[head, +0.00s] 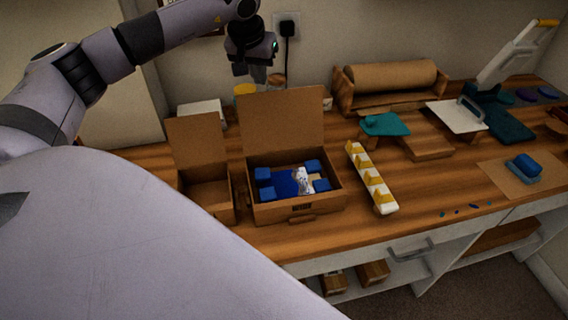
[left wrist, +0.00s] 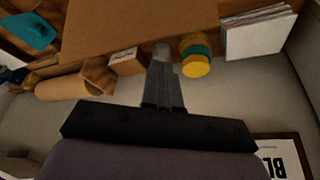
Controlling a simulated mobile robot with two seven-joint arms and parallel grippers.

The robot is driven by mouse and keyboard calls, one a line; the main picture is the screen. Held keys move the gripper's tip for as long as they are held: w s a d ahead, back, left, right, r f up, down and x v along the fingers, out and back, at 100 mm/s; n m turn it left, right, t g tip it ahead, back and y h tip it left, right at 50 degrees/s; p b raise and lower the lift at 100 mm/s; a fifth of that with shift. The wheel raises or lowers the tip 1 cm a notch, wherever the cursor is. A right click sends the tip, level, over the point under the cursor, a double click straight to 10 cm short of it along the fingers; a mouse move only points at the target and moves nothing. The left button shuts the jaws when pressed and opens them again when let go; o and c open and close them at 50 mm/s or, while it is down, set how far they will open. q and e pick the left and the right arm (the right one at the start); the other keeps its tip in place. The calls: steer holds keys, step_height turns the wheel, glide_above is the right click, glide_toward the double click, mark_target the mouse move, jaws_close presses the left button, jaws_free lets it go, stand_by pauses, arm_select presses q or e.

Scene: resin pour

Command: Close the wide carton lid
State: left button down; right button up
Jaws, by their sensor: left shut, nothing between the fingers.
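The wide carton (head: 297,210) stands on the wooden bench with its lid (head: 282,122) open, standing up at the back edge. Inside lie blue blocks (head: 264,174), a blue piece and a silvery item. In the left wrist view the lid is probably the broad brown panel (left wrist: 140,22) along the top. My left gripper (head: 258,80) is above and behind the raised lid, near the wall. Its fingers (left wrist: 162,48) are shut and empty, apart from the lid as far as I can tell. My right gripper is not in view.
A narrower open carton (head: 204,195) stands close left of the wide one. A white rack with yellow pieces (head: 372,180) lies to its right. Yellow-lidded jars (left wrist: 196,66) and a white stack (left wrist: 258,34) are behind the cartons. A paper roll (head: 390,78) stands at the back.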

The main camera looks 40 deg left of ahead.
mark_target(261, 98)
arm_select(q)
steer(key=shift+f+b, duration=1.7)
steer(key=shift+f, duration=1.6)
